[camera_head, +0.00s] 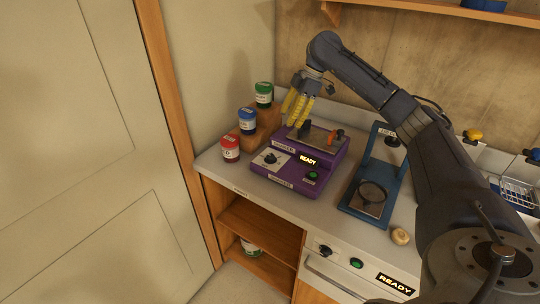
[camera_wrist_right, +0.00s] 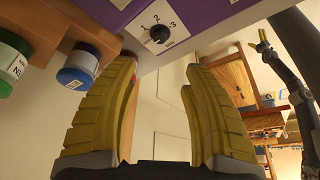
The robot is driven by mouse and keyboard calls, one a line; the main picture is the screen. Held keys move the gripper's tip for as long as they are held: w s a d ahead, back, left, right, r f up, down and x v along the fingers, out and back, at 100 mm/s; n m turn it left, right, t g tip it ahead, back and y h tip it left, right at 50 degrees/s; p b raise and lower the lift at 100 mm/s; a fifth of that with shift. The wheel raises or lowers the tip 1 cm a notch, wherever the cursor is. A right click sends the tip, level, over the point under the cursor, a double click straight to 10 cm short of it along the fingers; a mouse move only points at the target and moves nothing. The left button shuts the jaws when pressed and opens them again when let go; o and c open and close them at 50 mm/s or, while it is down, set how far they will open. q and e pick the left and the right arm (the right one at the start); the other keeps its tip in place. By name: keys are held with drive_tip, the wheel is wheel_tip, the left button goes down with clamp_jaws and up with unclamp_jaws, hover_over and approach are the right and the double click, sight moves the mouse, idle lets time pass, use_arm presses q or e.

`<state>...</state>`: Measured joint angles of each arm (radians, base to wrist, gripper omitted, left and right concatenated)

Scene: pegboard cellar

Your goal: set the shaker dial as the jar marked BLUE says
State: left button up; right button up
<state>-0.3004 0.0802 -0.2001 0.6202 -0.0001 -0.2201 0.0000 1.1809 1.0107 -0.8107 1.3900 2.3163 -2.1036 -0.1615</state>
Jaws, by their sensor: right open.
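The purple shaker (camera_head: 318,190) stands on the counter with its black dial (camera_head: 270,158) on a white plate at the front left. In the right wrist view the dial (camera_wrist_right: 157,34) has marks 1, 2 and 3; its pointer is too small to read surely. The blue-capped jar (camera_head: 247,121) stands on a wooden stepped stand; its label is unreadable. My right gripper (camera_head: 298,108) is open and empty, above the shaker's back left, beside the jars. My left gripper (camera_wrist_right: 262,42) shows small and far off in the right wrist view; its opening is unclear.
A red jar (camera_head: 230,149) and a green jar (camera_head: 264,95) flank the blue one. The shaker has a READY display (camera_head: 307,161) and green button (camera_head: 312,175). A blue stand (camera_head: 362,207) with a round lens is to its right.

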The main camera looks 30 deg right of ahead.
sight(272, 155)
drive_tip(key=x, duration=1.6)
drive_tip(key=shift+a+f, duration=0.1)
drive_tip(key=shift+f, duration=0.1)
drive_tip(key=shift+c, duration=0.5)
clamp_jaws()
drive_tip(key=shift+f, duration=0.1)
